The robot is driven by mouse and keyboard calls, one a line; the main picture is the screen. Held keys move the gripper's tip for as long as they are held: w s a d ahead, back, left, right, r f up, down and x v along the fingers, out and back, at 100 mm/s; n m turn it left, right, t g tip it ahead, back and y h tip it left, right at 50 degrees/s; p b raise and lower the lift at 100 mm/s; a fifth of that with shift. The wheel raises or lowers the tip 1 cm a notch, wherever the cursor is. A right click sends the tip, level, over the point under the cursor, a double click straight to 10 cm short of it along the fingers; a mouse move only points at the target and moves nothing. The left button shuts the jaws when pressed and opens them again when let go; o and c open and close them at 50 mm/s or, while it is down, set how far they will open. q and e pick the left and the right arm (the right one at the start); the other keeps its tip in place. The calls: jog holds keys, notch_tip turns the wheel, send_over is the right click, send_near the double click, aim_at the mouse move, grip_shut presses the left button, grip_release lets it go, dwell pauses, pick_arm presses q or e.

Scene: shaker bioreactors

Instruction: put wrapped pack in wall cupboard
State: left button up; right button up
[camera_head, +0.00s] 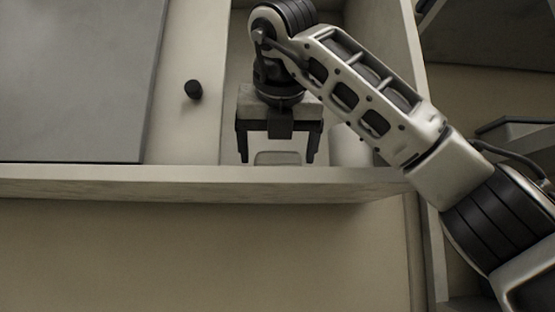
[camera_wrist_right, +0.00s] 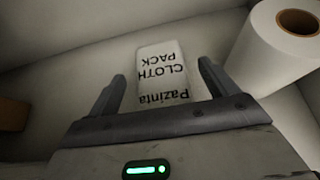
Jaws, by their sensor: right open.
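The wrapped pack (camera_wrist_right: 160,72) is a small pale block with the dark print "Pazinta CLOTH PACK". In the head view only a low pale part of it (camera_head: 278,158) shows, below my right gripper (camera_head: 277,155). The pack lies inside the wall cupboard (camera_head: 200,182), near its front edge. My right gripper is open, with its fingers reaching into the cupboard. In the right wrist view the pack appears between and beyond the fingertips (camera_wrist_right: 161,75), with no visible grip on it. My left gripper is not in view.
A white roll (camera_wrist_right: 285,42) stands to the right of the pack; it also shows in the head view (camera_head: 350,148). A grey panel (camera_head: 78,80) and a dark knob (camera_head: 193,89) are at the left. A brown object (camera_wrist_right: 14,114) is at the wrist view's left edge.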

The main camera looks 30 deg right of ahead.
jog(key=v, duration=1)
jog(key=shift+b, duration=0.4)
jog(key=shift+w+f, duration=0.1)
